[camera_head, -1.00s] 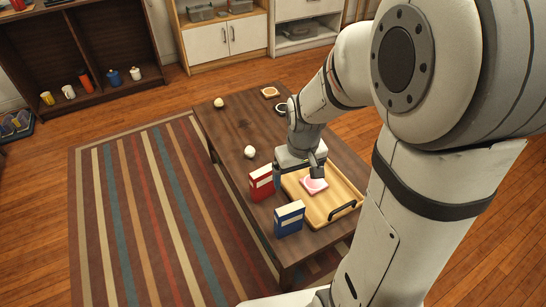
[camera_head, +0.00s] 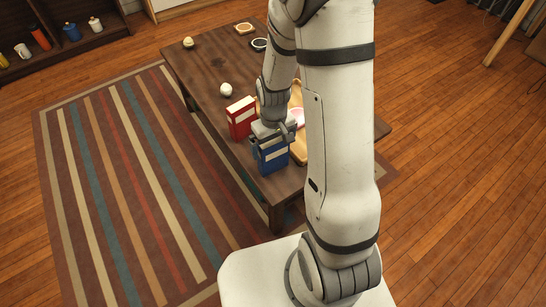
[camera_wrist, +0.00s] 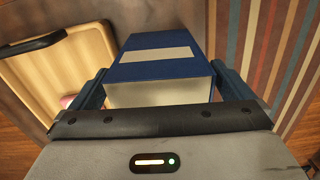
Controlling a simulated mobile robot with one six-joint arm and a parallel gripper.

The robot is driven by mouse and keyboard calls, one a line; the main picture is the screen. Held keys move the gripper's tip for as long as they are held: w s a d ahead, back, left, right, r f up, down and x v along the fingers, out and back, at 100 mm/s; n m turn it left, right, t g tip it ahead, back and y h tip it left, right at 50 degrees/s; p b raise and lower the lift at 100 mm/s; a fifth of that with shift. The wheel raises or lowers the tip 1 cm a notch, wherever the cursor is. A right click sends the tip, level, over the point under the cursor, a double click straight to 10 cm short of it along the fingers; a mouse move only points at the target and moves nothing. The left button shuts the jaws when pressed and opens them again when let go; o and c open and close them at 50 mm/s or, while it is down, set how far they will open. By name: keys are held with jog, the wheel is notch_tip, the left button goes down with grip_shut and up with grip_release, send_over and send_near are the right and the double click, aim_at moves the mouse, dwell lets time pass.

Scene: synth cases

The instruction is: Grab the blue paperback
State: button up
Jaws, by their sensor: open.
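The blue paperback (camera_head: 272,159) stands upright near the front edge of the dark wooden table, with a pale label band on its cover. In the wrist view the blue paperback (camera_wrist: 160,58) lies between my two fingers, its cream page edge facing the camera. My gripper (camera_head: 272,138) is open at the top of the book. In the wrist view my gripper (camera_wrist: 158,90) has one finger on each side of the book; I cannot tell whether they touch it.
A red book (camera_head: 241,117) stands just behind the blue one. A wooden tray (camera_wrist: 62,62) lies beside it, holding a pink item (camera_wrist: 67,101). A white ball (camera_head: 226,90) sits farther back on the table (camera_head: 205,75). A striped rug (camera_head: 120,180) covers the floor at left.

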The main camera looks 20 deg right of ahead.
jog(key=shift+f, duration=0.6)
jog(key=shift+r, duration=0.1)
jog(key=shift+c, duration=0.3)
jog(key=c, duration=0.9)
jog(key=shift+r, duration=0.1)
